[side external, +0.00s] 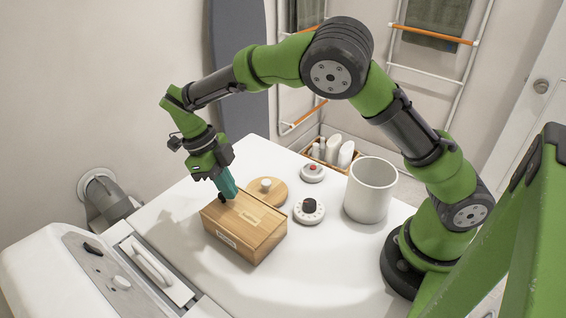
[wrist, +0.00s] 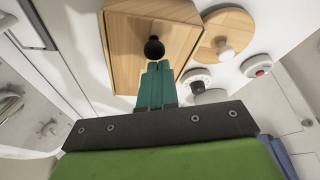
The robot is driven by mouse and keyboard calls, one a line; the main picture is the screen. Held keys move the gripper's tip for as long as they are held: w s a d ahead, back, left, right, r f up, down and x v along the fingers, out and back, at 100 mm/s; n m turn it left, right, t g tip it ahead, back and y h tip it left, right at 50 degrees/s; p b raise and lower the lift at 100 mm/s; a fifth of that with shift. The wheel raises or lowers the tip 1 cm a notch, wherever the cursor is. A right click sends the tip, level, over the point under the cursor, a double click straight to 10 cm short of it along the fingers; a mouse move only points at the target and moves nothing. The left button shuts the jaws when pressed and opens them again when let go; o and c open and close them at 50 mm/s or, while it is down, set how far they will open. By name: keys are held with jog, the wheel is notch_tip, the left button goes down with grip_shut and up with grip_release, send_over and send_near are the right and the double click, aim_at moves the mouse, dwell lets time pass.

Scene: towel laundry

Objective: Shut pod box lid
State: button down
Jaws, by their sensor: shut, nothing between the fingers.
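A round wooden lid with a white knob (side external: 267,191) lies just behind the box. A dial timer (side external: 308,210), a red-button device (side external: 312,172) and a white canister (side external: 370,189) stand to the right. A bin of bottles (side external: 333,152) is at the back. The front right worktop is clear.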

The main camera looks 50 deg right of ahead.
aim_at(247, 206)
jog(key=shift+s, duration=0.1)
jog(key=s, duration=0.1)
jog(key=s+d, duration=0.1)
jog(key=s+r, duration=0.1)
jog(key=shift+s+d, duration=0.25)
jog(key=v, duration=1)
jog(key=s+d+r+n+t+y, duration=0.1)
jog(key=s+d+r+n+t, duration=0.2)
jog(key=n, duration=1)
jog(key=s+d+r+n+t+y, duration=0.2)
jog(key=s+d+n+t, duration=0.5)
jog(key=s+n, duration=0.6)
jog(key=shift+d+r+n+t, duration=0.35)
jog(key=shift+n+t, duration=0.15)
jog(key=shift+n, duration=0.3)
